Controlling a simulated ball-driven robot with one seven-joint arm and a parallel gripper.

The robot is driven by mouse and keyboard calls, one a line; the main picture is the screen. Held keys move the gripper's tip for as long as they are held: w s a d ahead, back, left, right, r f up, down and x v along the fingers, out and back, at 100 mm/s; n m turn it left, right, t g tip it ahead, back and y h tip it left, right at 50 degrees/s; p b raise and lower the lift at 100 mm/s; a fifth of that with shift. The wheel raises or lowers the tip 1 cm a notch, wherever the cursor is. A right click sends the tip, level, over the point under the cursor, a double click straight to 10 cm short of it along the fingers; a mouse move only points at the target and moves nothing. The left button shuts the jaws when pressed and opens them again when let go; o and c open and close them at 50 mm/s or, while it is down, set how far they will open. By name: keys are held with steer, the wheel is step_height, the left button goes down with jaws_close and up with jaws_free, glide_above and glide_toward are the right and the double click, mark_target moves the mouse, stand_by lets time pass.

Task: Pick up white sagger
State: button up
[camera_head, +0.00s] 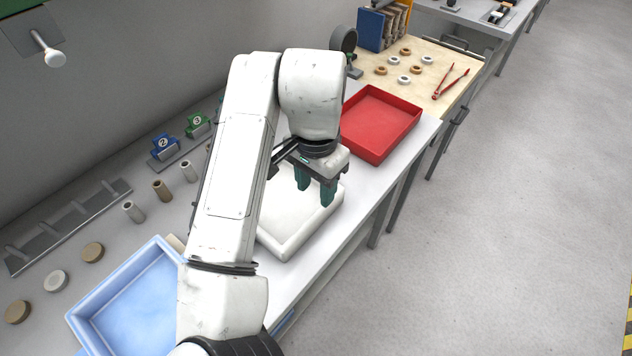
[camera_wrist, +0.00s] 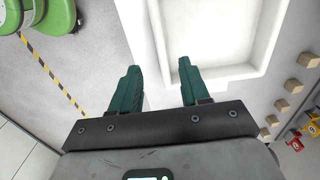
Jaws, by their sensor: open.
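The white sagger (camera_head: 283,236) is a shallow, empty-looking square tray on the grey bench, partly hidden behind my arm in the head view. It also shows at the top of the wrist view (camera_wrist: 225,72), where its near corner is close to my fingers. My gripper (camera_head: 315,197) has green fingers pointing down over the sagger, apart and holding nothing. In the wrist view (camera_wrist: 158,66) the sagger's left wall lies between the two fingertips, with the right tip over the tray. I cannot tell the exact height of the fingertips above the rim.
A blue tray (camera_head: 84,318) is at the front left and a red tray (camera_head: 402,108) at the back right. Small cylinders (camera_head: 161,190) and numbered blocks (camera_head: 165,145) line the wall side. A wooden table (camera_head: 440,55) holds rings and red tongs (camera_head: 450,80). Floor is clear at right.

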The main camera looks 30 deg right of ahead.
glide_above(314, 215)
steer(key=f, duration=0.4)
steer(key=shift+d+f, duration=0.3)
steer(key=shift+f, duration=0.05)
steer(key=shift+a+f+p, duration=0.2)
steer(key=shift+f+p, duration=0.1)
steer(key=shift+f, duration=1.15)
steer(key=shift+a+f+p, duration=0.15)
steer(key=shift+f+p, duration=0.15)
steer(key=shift+f, duration=1.1)
steer(key=shift+c, duration=0.3)
jaws_close()
steer(key=shift+r, duration=0.1)
